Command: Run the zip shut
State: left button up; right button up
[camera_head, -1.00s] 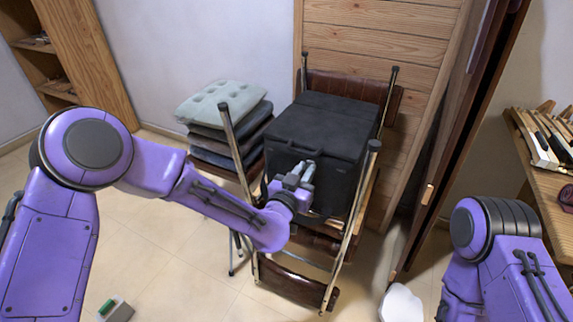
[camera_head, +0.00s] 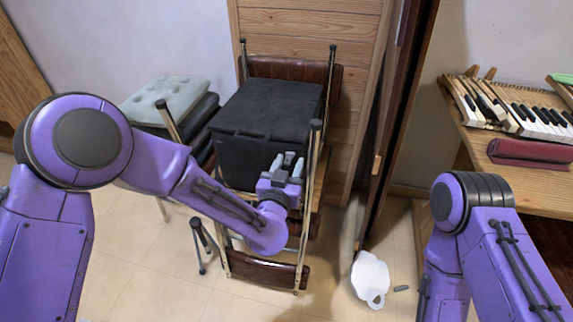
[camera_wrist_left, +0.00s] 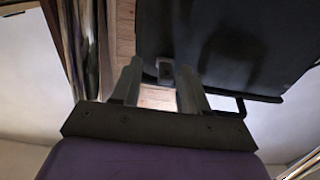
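A black box-shaped bag (camera_head: 262,115) sits on a folded chair and fills the upper right of the left wrist view (camera_wrist_left: 235,40). No clear line of zip teeth can be made out on it. My left gripper (camera_head: 287,160) is at the bag's front, near its right corner. In the left wrist view its two fingers (camera_wrist_left: 160,75) stand apart. A small dark tab (camera_wrist_left: 165,72), possibly the zip's pull, shows in the gap at the bag's edge, with space on both sides. My right arm shows at the right; its gripper is out of view.
Chair legs (camera_head: 308,190) rise close to the gripper's right. A stack of cushions (camera_head: 168,98) stands left of the bag. A dark door edge (camera_head: 388,130) is to the right, then a wooden bench with piano keys (camera_head: 540,118). A white object (camera_head: 370,278) lies on the floor.

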pick_arm(q)
jog(key=shift+a, duration=0.1)
jog(key=v, duration=1)
jog(key=shift+s, duration=0.2)
